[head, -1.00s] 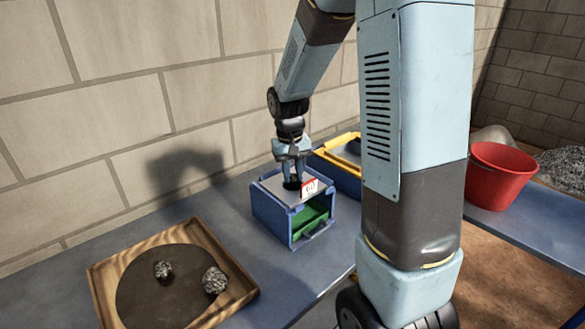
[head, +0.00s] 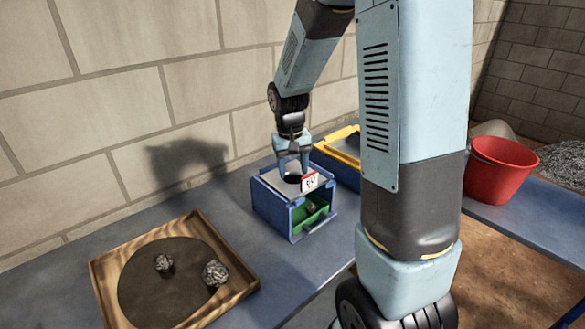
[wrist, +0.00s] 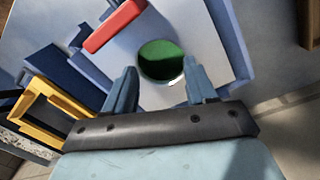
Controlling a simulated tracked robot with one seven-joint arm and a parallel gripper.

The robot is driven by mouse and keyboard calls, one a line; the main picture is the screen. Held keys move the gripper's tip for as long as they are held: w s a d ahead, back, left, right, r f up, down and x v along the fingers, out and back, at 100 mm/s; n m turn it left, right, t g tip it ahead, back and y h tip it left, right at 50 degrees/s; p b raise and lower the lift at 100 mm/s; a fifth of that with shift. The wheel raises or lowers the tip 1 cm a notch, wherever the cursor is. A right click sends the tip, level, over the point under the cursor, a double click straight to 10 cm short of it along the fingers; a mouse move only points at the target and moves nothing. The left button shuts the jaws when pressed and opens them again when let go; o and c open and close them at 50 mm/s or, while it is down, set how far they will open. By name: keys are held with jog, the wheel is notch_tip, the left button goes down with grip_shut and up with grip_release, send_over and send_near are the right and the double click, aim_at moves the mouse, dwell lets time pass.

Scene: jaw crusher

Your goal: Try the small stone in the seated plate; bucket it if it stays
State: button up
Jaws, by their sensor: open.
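The grey plate (head: 270,184) lies flat on top of the blue box (head: 268,210). Its round hole (wrist: 162,60) shows a green floor below in the wrist view, with a small pale spot at the rim. My gripper (head: 293,168) is open and empty just above the hole, with one finger on each side of it. A small greyish lump (head: 311,207), likely the small stone, shows in the green tray (head: 301,217) at the box's open front.
A wooden tray (head: 243,262) with a dark round mat holds two speckled stones (head: 164,263) (head: 215,273) at the left. A yellow-rimmed blue box (head: 340,172) stands behind the plate box. A red bucket (head: 500,172) stands at the right. A block wall runs behind.

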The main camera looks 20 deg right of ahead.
notch_tip(320, 180, up, 14)
jog(key=a, duration=0.1)
jog(key=shift+f, duration=0.15)
dwell(0.4)
